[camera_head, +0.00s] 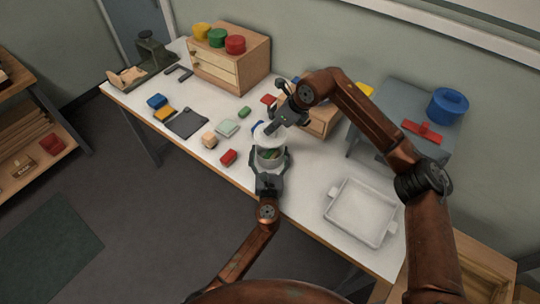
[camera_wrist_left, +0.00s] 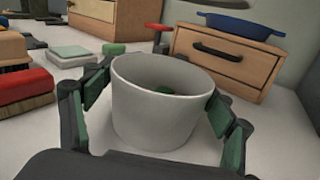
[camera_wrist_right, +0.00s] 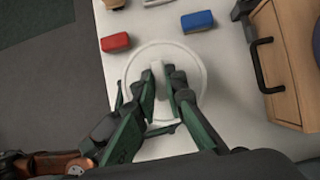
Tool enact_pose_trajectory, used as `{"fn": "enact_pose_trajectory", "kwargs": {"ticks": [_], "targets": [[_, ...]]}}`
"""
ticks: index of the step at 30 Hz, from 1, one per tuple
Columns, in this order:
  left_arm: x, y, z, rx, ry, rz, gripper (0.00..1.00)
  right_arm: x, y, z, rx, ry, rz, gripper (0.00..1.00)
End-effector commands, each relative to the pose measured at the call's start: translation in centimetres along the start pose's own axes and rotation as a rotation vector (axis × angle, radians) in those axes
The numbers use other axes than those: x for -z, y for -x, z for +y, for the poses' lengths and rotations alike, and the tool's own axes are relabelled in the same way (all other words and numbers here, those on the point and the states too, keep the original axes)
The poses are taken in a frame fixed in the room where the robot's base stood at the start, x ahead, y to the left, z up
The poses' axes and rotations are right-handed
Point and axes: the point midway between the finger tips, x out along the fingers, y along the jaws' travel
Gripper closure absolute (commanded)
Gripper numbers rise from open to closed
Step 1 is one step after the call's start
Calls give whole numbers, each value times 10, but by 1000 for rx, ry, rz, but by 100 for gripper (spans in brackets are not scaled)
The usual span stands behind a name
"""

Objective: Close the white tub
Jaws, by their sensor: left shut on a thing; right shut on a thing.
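The white tub (camera_head: 270,160) stands near the front edge of the table, its mouth open, with green and other coloured bits inside. My left gripper (camera_head: 269,158) is shut on its sides; the tub (camera_wrist_left: 150,115) fills the space between the fingers in the left wrist view. My right gripper (camera_head: 272,128) is shut on the knob of a round white lid (camera_head: 263,137). In the right wrist view the lid (camera_wrist_right: 138,72) lies flat below the fingers, around the knob. The lid is held above and a little behind the tub's mouth, apart from its rim.
A small drawer box (camera_head: 318,122) stands behind right. A white tray (camera_head: 360,212) lies to the right, with bare table between it and the tub.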

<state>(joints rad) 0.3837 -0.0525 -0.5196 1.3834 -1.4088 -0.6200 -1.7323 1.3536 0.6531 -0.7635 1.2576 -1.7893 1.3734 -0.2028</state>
Motion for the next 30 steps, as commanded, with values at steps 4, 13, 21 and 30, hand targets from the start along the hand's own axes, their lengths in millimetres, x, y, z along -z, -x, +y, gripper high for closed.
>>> {"fn": "enact_pose_trajectory", "kwargs": {"ticks": [4,13,21,30], "targets": [[0,0,0,0,0,0,40,0,0,0,0,0,0,100],[0,0,0,0,0,0,61,0,0,0,0,0,0,100],[0,0,0,0,0,0,67,4,-6,0,-1,-1,1,100],[0,0,0,0,0,0,67,22,-41,1,0,0,-8,100]]}}
